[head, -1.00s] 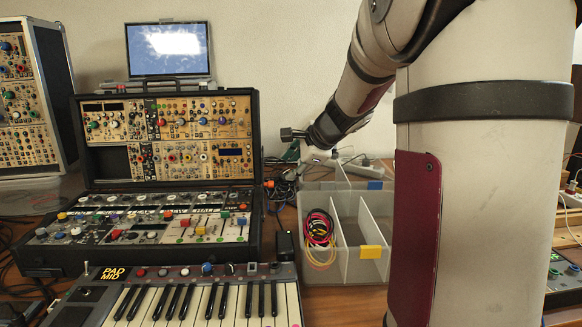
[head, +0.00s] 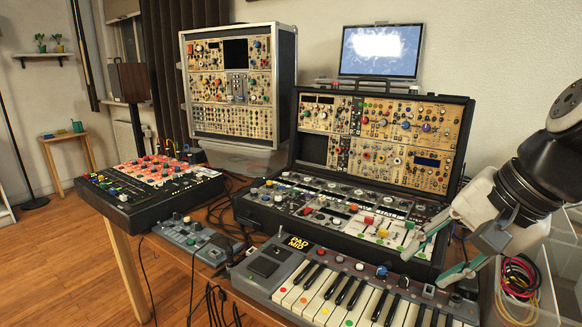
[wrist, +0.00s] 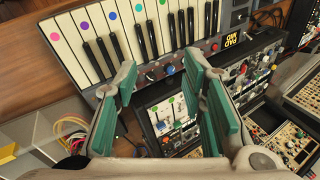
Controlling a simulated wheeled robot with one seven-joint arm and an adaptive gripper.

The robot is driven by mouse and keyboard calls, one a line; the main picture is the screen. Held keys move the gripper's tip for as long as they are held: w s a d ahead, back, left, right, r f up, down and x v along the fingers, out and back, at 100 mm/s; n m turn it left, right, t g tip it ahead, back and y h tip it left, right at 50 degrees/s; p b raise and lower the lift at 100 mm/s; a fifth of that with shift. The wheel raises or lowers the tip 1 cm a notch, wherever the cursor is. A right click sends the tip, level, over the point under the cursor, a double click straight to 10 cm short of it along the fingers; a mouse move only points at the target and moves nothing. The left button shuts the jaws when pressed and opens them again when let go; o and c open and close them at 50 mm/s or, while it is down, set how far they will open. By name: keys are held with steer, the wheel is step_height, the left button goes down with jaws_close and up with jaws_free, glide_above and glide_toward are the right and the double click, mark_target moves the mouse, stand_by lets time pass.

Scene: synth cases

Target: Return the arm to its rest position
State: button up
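My gripper (head: 438,254) is at the right of the head view, reaching in from the right edge. Its two green-padded fingers are spread apart, with nothing between them. It hangs above the keyboard (head: 345,293) and the front of the open synth case (head: 385,150). In the wrist view my gripper (wrist: 160,68) is also open and empty. The keyboard keys (wrist: 150,35) lie beyond the fingertips there, and the case's mixer panel (wrist: 172,125) shows between the fingers.
A clear bin with coloured cables (head: 520,275) stands at the right. A drum-machine-like unit (head: 155,180) and a small grey box (head: 195,240) sit at the left. A tall synth rack (head: 240,90) and a monitor (head: 381,51) stand behind. Open floor shows at far left.

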steer(key=s+a+f+n+g+h, duration=0.1)
steer(key=s+f+n+g+h, duration=0.3)
steer(key=s, duration=0.6)
steer(key=s+f+n+y, duration=0.1)
steer(key=s+f+n, duration=0.1)
steer(key=s+n, duration=0.5)
step_height(320, 180, up, 25)
steer(key=s+m+t+p, duration=0.1)
steer(key=s+t+p, duration=0.1)
steer(key=p, duration=2.1)
steer(key=shift+s+m+t, duration=0.3)
steer(key=shift+m+t, duration=0.1)
steer(key=shift+t, duration=0.5)
